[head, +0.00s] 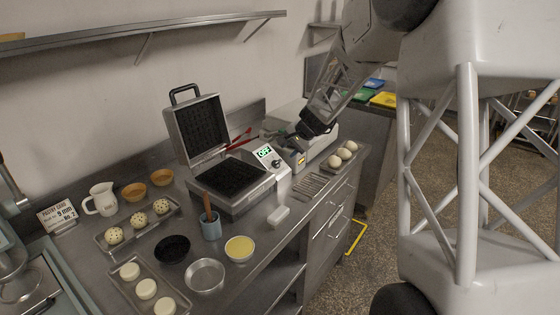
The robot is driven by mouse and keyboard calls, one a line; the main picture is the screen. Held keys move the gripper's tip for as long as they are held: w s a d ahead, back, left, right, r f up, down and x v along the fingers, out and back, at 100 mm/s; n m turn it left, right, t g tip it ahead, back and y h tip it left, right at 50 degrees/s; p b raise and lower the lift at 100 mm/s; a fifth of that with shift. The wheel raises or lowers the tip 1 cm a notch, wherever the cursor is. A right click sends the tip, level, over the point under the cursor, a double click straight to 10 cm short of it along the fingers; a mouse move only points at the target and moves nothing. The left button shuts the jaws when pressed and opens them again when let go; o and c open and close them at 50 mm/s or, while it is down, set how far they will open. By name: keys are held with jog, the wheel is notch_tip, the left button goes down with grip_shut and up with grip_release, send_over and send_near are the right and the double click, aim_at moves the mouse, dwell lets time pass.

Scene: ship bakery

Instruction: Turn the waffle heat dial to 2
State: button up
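The waffle maker (232,198) stands on the steel counter with its lid (197,128) raised and its dark grid plate showing. Its pale control box (284,172) is on its right side, with a small lit display (265,152) that appears to read OFF. The dark heat dial (277,164) is below and right of the display; its pointer setting is too small to read. My gripper (302,131) is above and to the right of the dial, apart from it. Its fingers are small and dark here, so I cannot tell whether they are open.
Red-handled tongs (238,137) lie behind the waffle maker. Pale dough balls (343,154) sit right of the control box. A blue-grey cup (211,227) with a wooden handle, a yellow-filled bowl (240,248) and a white block (279,216) stand in front.

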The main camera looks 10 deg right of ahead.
aim_at(279, 161)
jog(key=shift+f, duration=0.1)
jog(key=shift+x, duration=3.85)
grip_shut()
